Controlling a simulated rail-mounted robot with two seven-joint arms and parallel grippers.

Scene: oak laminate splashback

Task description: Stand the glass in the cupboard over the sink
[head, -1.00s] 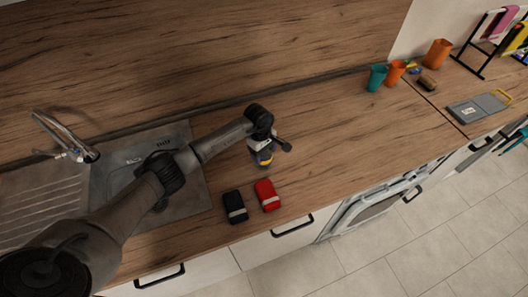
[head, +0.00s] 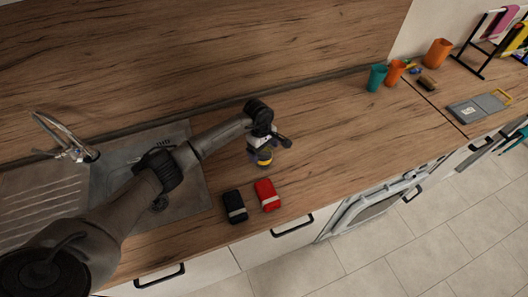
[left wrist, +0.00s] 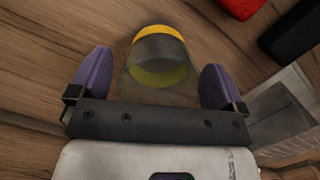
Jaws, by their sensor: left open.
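The glass (head: 264,161), see-through grey with a yellow band, is on the worktop to the right of the sink (head: 112,163). In the left wrist view the glass (left wrist: 158,50) lies between the two purple fingers of my left gripper (left wrist: 156,62), with a gap on each side. In the head view my left gripper (head: 263,147) is just above and around the glass and partly hides it. It is open. No cupboard over the sink shows in these frames. My right gripper is not in view.
A black block (head: 234,206) and a red block (head: 267,195) lie in front of the glass. A tap (head: 65,140) rises behind the sink. The middle worktop is clear.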

